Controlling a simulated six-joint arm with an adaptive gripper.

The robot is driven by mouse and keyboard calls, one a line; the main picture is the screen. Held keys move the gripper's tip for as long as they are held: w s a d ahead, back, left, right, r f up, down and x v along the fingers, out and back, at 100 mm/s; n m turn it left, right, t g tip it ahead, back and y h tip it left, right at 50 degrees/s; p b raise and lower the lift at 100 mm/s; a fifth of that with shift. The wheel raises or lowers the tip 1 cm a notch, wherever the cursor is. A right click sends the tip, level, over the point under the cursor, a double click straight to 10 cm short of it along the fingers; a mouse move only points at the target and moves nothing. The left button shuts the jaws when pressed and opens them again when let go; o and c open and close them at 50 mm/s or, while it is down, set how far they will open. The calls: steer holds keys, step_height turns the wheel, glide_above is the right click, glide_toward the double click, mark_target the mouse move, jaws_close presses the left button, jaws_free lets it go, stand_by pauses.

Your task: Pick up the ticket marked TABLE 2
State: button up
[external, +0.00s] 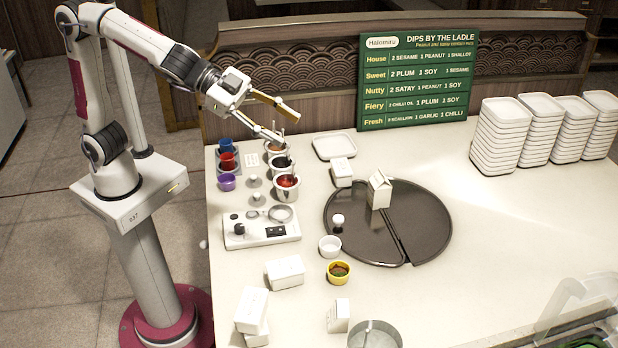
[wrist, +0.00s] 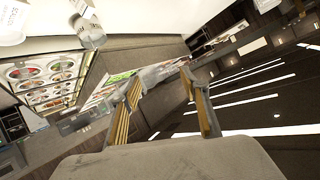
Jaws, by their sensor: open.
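No ticket can be read as TABLE 2 in either view. A small pale card with faint marks (external: 253,160) lies beside the sauce wells in the external view, its writing too small to read. My gripper (external: 288,127) is open and empty, raised above the sauce wells (external: 287,184) near the back left of the counter. In the wrist view my gripper (wrist: 161,80) shows two yellow-padded fingers spread apart with nothing between them.
White boxes (external: 285,272) and a white carton (external: 380,190) stand on the counter. A dark round tray (external: 430,215) lies mid-counter. Stacked white plates (external: 500,135) stand at right, a green menu board (external: 415,80) at the back.

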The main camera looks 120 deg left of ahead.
steer(key=w+d+f+m+t+h, duration=0.1)
steer(key=w+f+m+h, duration=0.15)
steer(key=w+f, duration=0.45)
steer(key=w+d+f+m+t+h, duration=0.1)
steer(key=w+f+m+h, duration=0.15)
steer(key=w, duration=0.85)
steer(key=m+g+h, duration=0.3)
steer(key=g+h, duration=0.2)
steer(key=h, duration=0.2)
glide_toward(342, 305)
steer(key=shift+w+f, duration=0.1)
steer(key=shift+w, duration=0.15)
steer(key=shift+x, duration=1.25)
steer(key=shift+d, duration=0.1)
steer(key=shift+x, duration=2.55)
